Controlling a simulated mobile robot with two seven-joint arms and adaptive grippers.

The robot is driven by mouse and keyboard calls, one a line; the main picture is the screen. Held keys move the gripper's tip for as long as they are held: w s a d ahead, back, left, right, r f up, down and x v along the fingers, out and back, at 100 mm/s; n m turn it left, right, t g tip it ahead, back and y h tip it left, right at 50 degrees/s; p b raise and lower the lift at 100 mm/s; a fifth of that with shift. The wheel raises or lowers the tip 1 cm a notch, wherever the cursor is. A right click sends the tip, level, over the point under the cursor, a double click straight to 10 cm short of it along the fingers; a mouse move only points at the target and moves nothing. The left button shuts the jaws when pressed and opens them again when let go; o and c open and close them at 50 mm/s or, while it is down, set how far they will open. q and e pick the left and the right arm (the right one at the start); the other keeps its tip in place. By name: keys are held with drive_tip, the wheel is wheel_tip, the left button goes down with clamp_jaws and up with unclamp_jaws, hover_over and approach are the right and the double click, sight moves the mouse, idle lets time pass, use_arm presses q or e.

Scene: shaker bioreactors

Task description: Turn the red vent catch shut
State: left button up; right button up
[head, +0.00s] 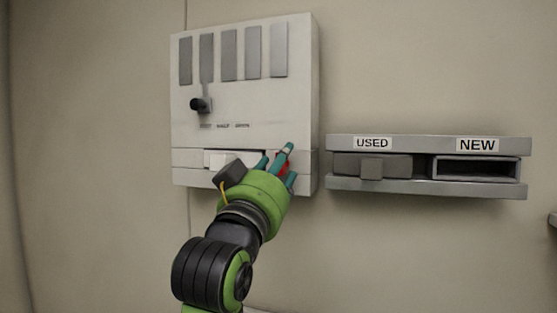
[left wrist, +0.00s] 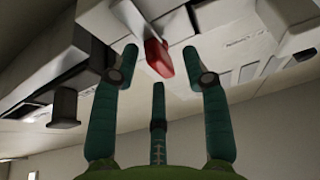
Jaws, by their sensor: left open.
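The red vent catch (left wrist: 159,59) sits low on the front of the white wall unit. In the head view only a small red part of the catch (head: 284,169) shows behind my fingers. My left gripper (head: 284,165) is at the lower right of the unit, its teal fingers spread. In the left wrist view the gripper (left wrist: 160,75) is open, with the catch between and just beyond the fingertips. I cannot tell whether any finger touches it. The right gripper is not in view.
The white wall unit (head: 260,110) has grey vertical strips and a black knob (head: 200,105) at its upper left. To its right, a grey wall holder (head: 428,145) has a USED slot (head: 372,166) and a NEW slot (head: 476,168). The wall below is clear.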

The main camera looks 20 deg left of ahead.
use_arm(q)
drive_tip(key=shift+w, duration=0.1)
clamp_jaws()
drive_tip(key=shift+m, duration=0.4)
drive_tip(key=shift+a+m+g+h+p, duration=0.15)
drive_tip(key=shift+m+g+h+p, duration=0.6)
drive_tip(key=shift+m, duration=2.85)
drive_tip(key=shift+a+m+g+h+p, duration=0.1)
drive_tip(key=shift+m+g+h, duration=1.25)
drive_tip(key=shift+m, duration=2.25)
drive_tip(key=shift+a+m+g+h+p, duration=0.15)
drive_tip(key=shift+m+g+h+p, duration=0.6)
drive_tip(key=shift+m, duration=2.85)
drive_tip(key=shift+h+b, duration=0.3)
drive_tip(key=shift+h, duration=0.25)
